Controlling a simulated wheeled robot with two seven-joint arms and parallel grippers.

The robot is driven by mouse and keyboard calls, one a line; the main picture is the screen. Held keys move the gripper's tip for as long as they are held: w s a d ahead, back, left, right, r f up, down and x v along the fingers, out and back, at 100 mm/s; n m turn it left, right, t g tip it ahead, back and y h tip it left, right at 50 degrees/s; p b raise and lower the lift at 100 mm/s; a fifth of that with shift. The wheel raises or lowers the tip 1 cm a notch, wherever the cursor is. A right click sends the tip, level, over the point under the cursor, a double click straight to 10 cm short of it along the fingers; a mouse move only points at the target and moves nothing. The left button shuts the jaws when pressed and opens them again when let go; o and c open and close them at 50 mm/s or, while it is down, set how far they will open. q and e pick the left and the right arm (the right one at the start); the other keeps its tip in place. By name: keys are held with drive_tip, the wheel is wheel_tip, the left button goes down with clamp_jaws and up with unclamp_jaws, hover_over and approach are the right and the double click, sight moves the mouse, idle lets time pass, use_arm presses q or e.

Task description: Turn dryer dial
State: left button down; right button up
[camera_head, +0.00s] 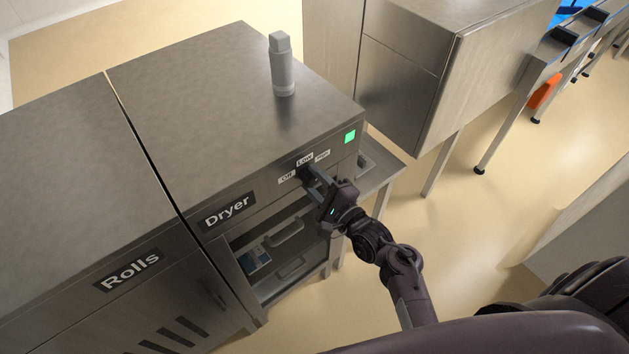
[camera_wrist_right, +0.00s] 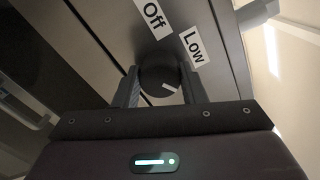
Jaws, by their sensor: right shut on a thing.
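The dryer (camera_head: 215,110) is a steel cabinet with a "Dryer" label on its front. Its dark round dial (camera_wrist_right: 160,82) sits below the "Off" and "Low" labels in the right wrist view. The dial's white mark points toward the lower right in that view. In the head view the dial (camera_head: 305,174) is small and partly hidden by my right gripper (camera_head: 314,180). My right gripper's fingers (camera_wrist_right: 166,88) lie on both sides of the dial and are shut on it. A green light (camera_head: 350,136) shows on the dryer's front. My left gripper is not in view.
A grey bottle (camera_head: 283,68) stands on the dryer's top. The "Rolls" cabinet (camera_head: 70,200) adjoins at the left. An open compartment (camera_head: 240,245) with trays lies below the dryer panel. Another steel cabinet (camera_head: 400,90) stands behind at the right.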

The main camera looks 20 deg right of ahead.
drive_tip(key=shift+f+m, duration=0.15)
drive_tip(key=shift+m, duration=0.15)
drive_tip(key=o, duration=1)
drive_tip(key=shift+d, duration=0.1)
drive_tip(key=shift+s, duration=0.15)
drive_tip(key=shift+s+d, duration=0.1)
drive_tip(key=shift+s, duration=0.2)
drive_tip(key=b+v, duration=0.2)
drive_tip(key=v, duration=0.5)
drive_tip(key=shift+b, duration=0.35)
